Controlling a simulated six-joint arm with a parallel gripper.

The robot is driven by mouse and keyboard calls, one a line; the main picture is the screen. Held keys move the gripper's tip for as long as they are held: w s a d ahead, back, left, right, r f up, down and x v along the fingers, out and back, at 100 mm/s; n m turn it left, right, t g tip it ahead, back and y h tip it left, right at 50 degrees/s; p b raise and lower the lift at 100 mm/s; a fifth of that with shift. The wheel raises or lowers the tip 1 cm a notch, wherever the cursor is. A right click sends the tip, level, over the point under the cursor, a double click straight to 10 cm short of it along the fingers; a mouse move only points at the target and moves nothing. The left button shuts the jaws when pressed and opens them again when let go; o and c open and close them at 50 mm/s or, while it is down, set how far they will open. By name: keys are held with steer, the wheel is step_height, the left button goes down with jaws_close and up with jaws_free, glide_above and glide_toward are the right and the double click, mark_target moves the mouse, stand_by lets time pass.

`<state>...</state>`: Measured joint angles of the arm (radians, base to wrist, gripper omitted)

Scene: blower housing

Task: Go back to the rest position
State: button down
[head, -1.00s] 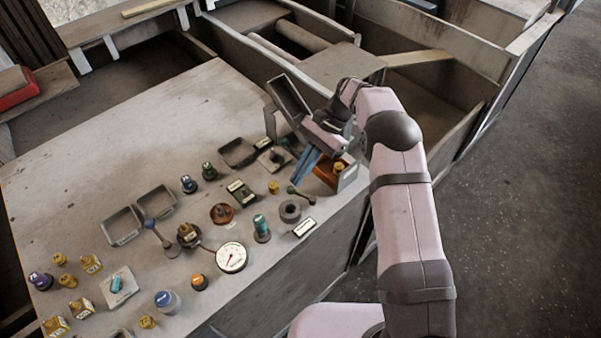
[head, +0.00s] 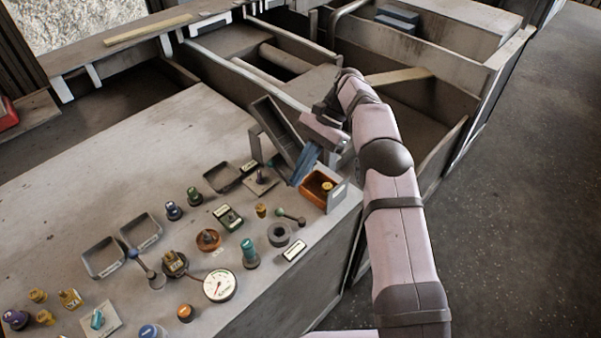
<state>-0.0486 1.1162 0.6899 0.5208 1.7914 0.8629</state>
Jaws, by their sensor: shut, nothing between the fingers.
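My gripper (head: 302,168) is at the right end of the workbench (head: 120,160), with its bluish fingers pointing down and left. It is shut and empty. The fingers hang beside an orange-brown box (head: 318,186) with a small yellow part in it, and I cannot tell how far above the bench they are. Just behind the gripper stands a tilted dark grey tray or housing (head: 275,128), partly hidden by it.
Several small parts cover the bench: a round gauge (head: 220,285), a grey ring (head: 279,234), a teal knob (head: 249,252), grey trays (head: 103,258) and yellow pieces (head: 70,298). The bench's left rear surface is clear. Open wooden bins (head: 400,95) lie behind. Bare floor (head: 520,190) lies right.

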steer(key=shift+d+r, duration=0.15)
steer(key=shift+r, duration=0.05)
steer(key=shift+r, duration=0.1)
steer(key=s+d+f+n+t+h, duration=0.1)
steer(key=s+d+n+t+h, duration=0.1)
steer(key=s+d, duration=0.5)
steer(key=s+d+f+n+t+h, duration=0.2)
steer(key=s+d+n, duration=0.5)
steer(key=s, duration=1.1)
steer(key=shift+s+d+f+t+h, duration=0.15)
steer(key=shift+s+t+h, duration=0.15)
steer(key=shift+t+h, duration=0.5)
